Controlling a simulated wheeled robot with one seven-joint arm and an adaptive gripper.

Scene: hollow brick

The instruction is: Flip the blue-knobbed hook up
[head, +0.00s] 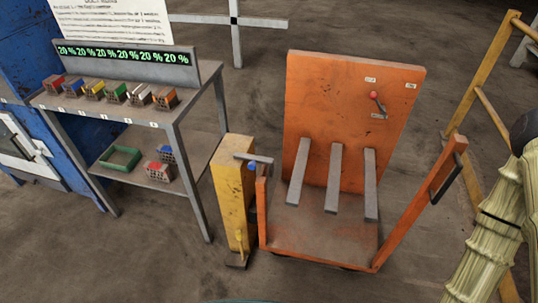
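The blue knob (252,166) sits near the top of a yellow post (229,190), at the left front corner of an orange cart. A grey bar (246,156) lies roughly level across the post top, just above the knob, and reaches toward the cart's short orange corner post (262,215). The bar appears to be the hook; its exact joint with the knob is too small to tell. My arm shows at the right edge, well away from the hook. My gripper is not in view.
The orange cart (320,235) has grey prongs and a red-knobbed lever (375,97) on its back panel. A yellow handle (239,238) is low on the yellow post. A grey shelf table (195,115) with small bricks stands left. A yellow rail (490,105) is at right. Front floor is clear.

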